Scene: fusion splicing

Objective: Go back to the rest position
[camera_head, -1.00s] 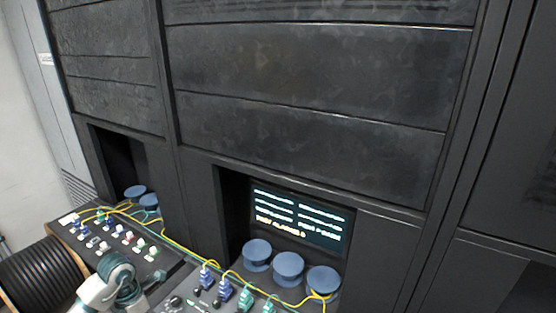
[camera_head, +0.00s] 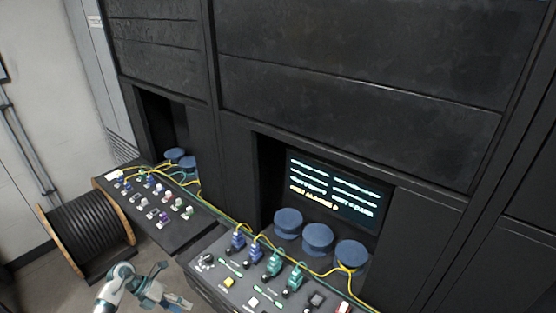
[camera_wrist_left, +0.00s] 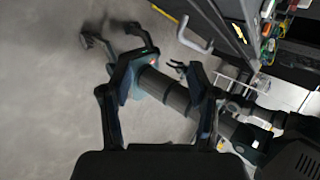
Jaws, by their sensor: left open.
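My left arm shows at the bottom left of the head view, with my left gripper (camera_head: 178,302) low at the picture's edge, in front of the consoles and apart from them. In the left wrist view the left gripper (camera_wrist_left: 157,68) has its two dark fingers spread with nothing held between them. Beyond them a second gripper, which looks like my right one (camera_wrist_left: 115,38), points up and left over the grey floor with its fingers apart and empty. It is out of the head view.
The front console (camera_head: 205,283) carries blue and green connectors (camera_head: 273,264) with yellow cables. Blue spools (camera_head: 317,238) stand behind, below a lit screen (camera_head: 335,190). A second console (camera_head: 180,237) and a black cable reel (camera_head: 88,232) are at left. Floor near the reel is clear.

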